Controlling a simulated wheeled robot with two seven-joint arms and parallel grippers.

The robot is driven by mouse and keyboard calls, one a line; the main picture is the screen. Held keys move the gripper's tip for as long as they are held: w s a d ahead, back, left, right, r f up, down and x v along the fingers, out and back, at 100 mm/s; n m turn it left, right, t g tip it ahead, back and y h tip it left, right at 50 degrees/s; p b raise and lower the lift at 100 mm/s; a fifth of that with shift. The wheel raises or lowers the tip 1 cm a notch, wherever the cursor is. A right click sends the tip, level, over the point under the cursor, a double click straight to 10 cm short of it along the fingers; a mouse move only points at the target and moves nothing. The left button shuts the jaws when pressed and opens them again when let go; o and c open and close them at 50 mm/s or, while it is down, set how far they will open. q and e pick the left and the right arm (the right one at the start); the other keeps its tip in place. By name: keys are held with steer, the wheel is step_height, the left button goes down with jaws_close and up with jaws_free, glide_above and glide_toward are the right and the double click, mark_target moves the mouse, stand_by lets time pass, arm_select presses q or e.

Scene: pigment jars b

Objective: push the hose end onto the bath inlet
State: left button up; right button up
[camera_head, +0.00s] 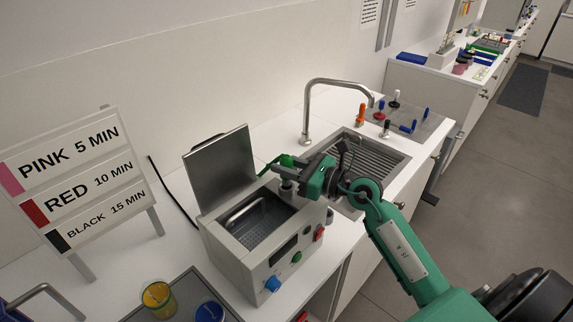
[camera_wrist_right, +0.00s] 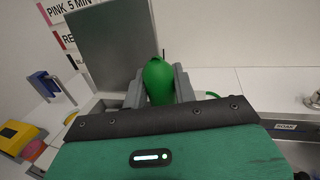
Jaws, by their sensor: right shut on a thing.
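My right gripper (camera_head: 289,174) is above the back right corner of the grey bath (camera_head: 224,238), whose lid (camera_head: 217,170) stands open. It is shut on the green hose end (camera_head: 286,160). The right wrist view shows this hose end (camera_wrist_right: 158,82) between the two grey fingers. A thin green hose (camera_head: 268,166) runs off to the left behind it. The bath inlet is not clearly visible; the gripper covers that corner, and I cannot tell whether the hose end touches it. My left gripper is not in view.
A sink (camera_head: 372,156) with a tall tap (camera_head: 307,112) lies right of the bath. A sign board (camera_head: 75,180) stands at the left. A yellow jar (camera_head: 158,298) and a blue jar (camera_head: 209,311) stand in front. Pegs stand on a grey board (camera_head: 425,122) beyond the sink.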

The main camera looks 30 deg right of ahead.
steer(key=shift+f+b, duration=0.9)
steer(key=shift+f, duration=0.35)
steer(key=o, duration=1.1)
steer(key=shift+s, duration=0.1)
steer(key=shift+b+v, duration=2.95)
steer(key=shift+v, duration=3.85)
steer(key=shift+d, duration=0.1)
